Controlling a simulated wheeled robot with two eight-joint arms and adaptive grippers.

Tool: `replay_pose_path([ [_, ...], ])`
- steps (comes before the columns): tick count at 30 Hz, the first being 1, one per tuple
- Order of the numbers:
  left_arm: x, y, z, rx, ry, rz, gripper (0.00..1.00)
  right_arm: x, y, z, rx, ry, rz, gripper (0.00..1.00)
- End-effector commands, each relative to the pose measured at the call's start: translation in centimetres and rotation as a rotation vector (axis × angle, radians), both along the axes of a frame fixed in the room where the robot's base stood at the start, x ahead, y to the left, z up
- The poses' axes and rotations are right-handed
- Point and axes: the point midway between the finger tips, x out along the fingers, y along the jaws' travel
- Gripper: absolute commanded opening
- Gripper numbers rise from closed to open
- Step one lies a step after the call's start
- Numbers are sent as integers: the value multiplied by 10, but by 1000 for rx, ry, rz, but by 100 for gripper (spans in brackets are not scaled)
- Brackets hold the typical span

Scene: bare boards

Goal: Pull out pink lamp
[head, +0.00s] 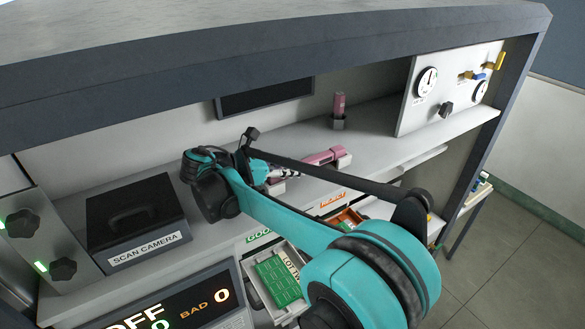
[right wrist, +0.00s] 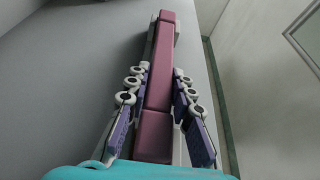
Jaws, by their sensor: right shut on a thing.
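The pink lamp (head: 322,157) lies along the shelf in the head view, with light grey end blocks under or around it. In the right wrist view it is a long pink bar (right wrist: 158,85) running away between my fingers. My right gripper (head: 283,173) reaches it from the left, and its fingers (right wrist: 158,105) stand on both sides of the bar near its close end, shut on it. The arm partly hides the lamp's near end in the head view. My left gripper is not in view.
A small pink cylinder (head: 339,104) stands upright in a grey holder behind the lamp. A gauge panel (head: 447,88) is at the right. The black scan camera box (head: 136,218) sits at the left. A tray with green boards (head: 279,279) is below the shelf, beside an orange bin (head: 346,218).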

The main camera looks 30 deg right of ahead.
Motion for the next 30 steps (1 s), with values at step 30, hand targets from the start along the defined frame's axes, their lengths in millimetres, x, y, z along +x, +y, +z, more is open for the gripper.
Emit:
replay_pose_path([
  [30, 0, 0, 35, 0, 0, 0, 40, 0, 0, 55, -1, 0, 0, 0],
])
